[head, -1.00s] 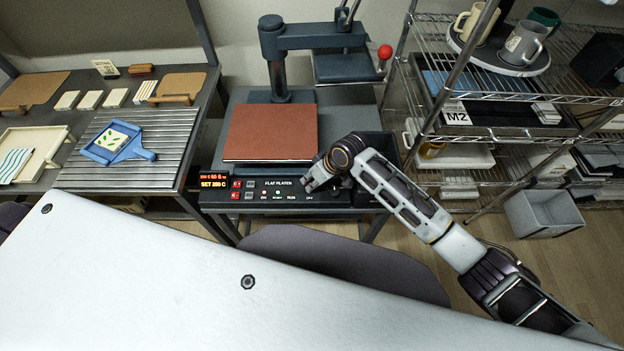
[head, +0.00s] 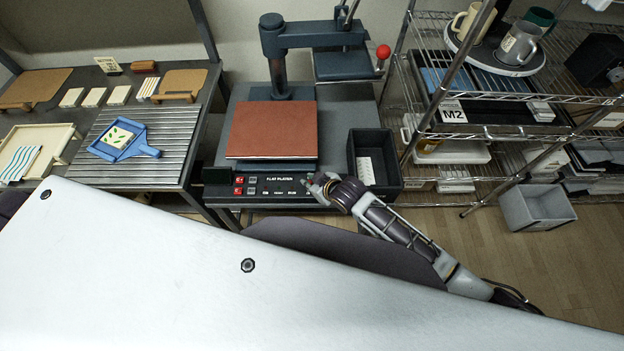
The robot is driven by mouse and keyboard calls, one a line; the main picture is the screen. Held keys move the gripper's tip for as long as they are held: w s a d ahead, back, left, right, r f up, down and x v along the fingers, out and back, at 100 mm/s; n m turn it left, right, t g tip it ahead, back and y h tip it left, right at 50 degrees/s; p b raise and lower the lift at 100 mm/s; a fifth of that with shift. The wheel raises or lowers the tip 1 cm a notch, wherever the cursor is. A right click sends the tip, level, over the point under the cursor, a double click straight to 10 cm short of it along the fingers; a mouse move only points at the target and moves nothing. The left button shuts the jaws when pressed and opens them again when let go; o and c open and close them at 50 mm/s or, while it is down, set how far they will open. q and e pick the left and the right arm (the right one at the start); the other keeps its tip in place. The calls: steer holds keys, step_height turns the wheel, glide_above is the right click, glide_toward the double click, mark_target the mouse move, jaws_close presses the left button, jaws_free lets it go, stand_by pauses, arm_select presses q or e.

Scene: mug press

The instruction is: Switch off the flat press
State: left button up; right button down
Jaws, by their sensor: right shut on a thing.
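The flat press (head: 270,90) stands at the back centre, with a dark blue-grey frame and its upper plate swung to the right. A red-brown pad (head: 270,130) covers its lower plate. The front panel (head: 275,185) reads FLAT PLATEN and has red switches (head: 239,185) at its left. The small display (head: 216,175) left of the panel is dark. My right gripper (head: 318,184) is at the panel's right end, shut on a small control there that its fingers mostly hide. My left gripper is not in view.
A black bin (head: 375,160) stands right of the press. A wire shelf (head: 470,130) with mugs is farther right. A grey bin (head: 537,208) is on the floor.

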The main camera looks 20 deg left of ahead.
steer(key=shift+s+d+f+t+y, duration=0.15)
steer(key=shift+s+t+y, duration=0.15)
steer(key=shift+t, duration=0.3)
steer(key=shift+n, duration=0.3)
steer(key=c, duration=1.4)
jaws_free()
steer(key=shift+o, duration=0.2)
steer(key=shift+s, duration=0.1)
steer(key=v, duration=1.2)
steer(key=shift+f, duration=0.1)
